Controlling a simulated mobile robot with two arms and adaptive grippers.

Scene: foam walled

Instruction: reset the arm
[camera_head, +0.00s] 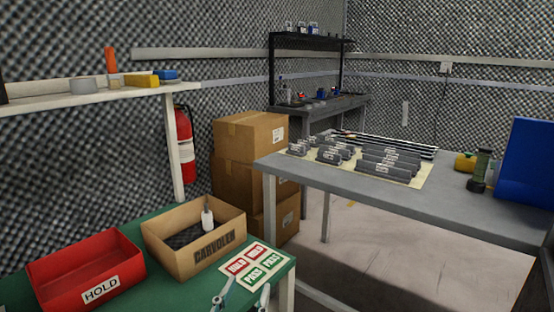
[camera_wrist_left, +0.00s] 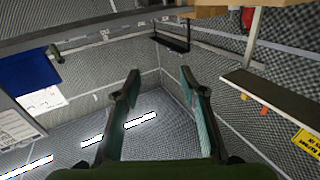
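My left gripper (camera_head: 243,293) shows at the bottom edge of the head view, by the front right corner of the green table (camera_head: 140,223). Its two pale fingers stand apart, just below the card with red HOLD and green PASS labels (camera_head: 256,264). In the left wrist view the same gripper (camera_wrist_left: 158,82) is open, with nothing between its fingers. Beyond the fingers that view shows walls and bright light strips, and it looks upside down. My right gripper is in neither view.
On the green table stand a red HOLD bin (camera_head: 86,272) and a cardboard box (camera_head: 194,236) holding a white bottle (camera_head: 207,219). A grey table (camera_head: 470,208) with dark labelled parts is to the right. A shelf (camera_head: 85,96) overhangs at left. Stacked cartons (camera_head: 240,165) stand behind.

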